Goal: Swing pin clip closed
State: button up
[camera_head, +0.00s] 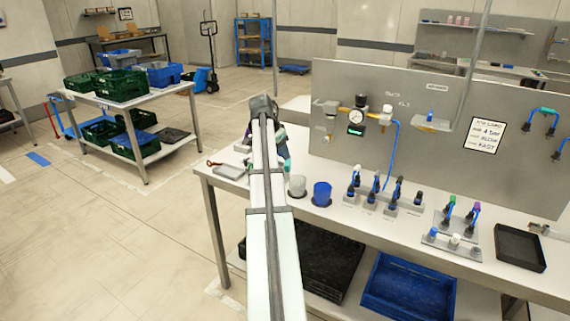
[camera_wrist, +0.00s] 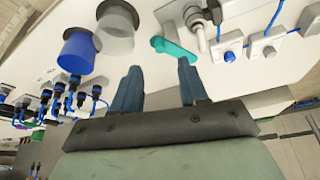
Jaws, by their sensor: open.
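A teal, elongated piece (camera_wrist: 174,48), which looks like the pin clip, lies beside a pale grey fitting (camera_wrist: 202,36) in the wrist view. I cannot tell whether it is open or closed. My gripper (camera_wrist: 160,68) is open and empty. Its two dark blue fingers point toward the teal piece, which shows just beyond and between the fingertips; no contact is visible. In the head view my arm hides most of the gripper and this part of the bench.
A blue cup (camera_head: 322,193) and a clear grey cup (camera_head: 297,185) stand on the white bench (camera_head: 345,222) close to my arm. Connectors with blue hoses (camera_head: 376,186) stand to the right, before an upright grey panel (camera_head: 420,100). A black tray (camera_head: 520,247) lies at the far right.

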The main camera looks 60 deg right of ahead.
aim_at(286, 165)
jog(key=x, duration=0.6)
jog(key=shift+d+f, duration=0.1)
jog(key=shift+f, duration=0.25)
jog(key=shift+c, duration=0.2)
grip_shut()
